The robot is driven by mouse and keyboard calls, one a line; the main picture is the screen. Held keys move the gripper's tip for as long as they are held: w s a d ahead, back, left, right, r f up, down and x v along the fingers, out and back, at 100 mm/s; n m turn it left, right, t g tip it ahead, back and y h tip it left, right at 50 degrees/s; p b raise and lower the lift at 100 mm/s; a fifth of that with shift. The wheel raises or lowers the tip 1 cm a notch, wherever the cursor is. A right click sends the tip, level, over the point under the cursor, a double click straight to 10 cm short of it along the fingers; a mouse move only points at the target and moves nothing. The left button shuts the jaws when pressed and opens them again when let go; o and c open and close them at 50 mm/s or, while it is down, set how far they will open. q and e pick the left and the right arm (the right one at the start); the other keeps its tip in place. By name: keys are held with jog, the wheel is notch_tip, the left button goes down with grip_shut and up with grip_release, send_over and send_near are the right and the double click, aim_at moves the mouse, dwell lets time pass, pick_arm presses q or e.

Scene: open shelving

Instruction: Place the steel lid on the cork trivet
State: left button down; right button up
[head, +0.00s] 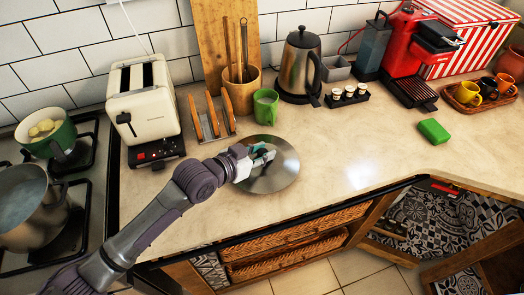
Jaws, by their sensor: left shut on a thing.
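The steel lid (272,180) is a round, shiny disc over the beige worktop in the middle of the head view. My left gripper (264,157) reaches in from the left and is shut on the lid near its centre. The fingers hide the part of the lid they grip. I cannot tell whether the lid touches the worktop or hangs just above it. I see no cork trivet in this view; anything under the lid is hidden. My right gripper is not in view.
A green cup (266,106) and a toast rack (210,116) stand close behind the lid. A toaster (143,95) and a kettle (299,65) stand further back. A green sponge (433,131) lies at right. The worktop (340,140) right of the lid is clear.

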pick_arm(q)
jog(key=c, duration=0.9)
grip_release()
jog(key=shift+f, duration=0.1)
jog(key=shift+r, duration=0.25)
jog(key=v, duration=1.2)
jog(key=shift+b, duration=0.4)
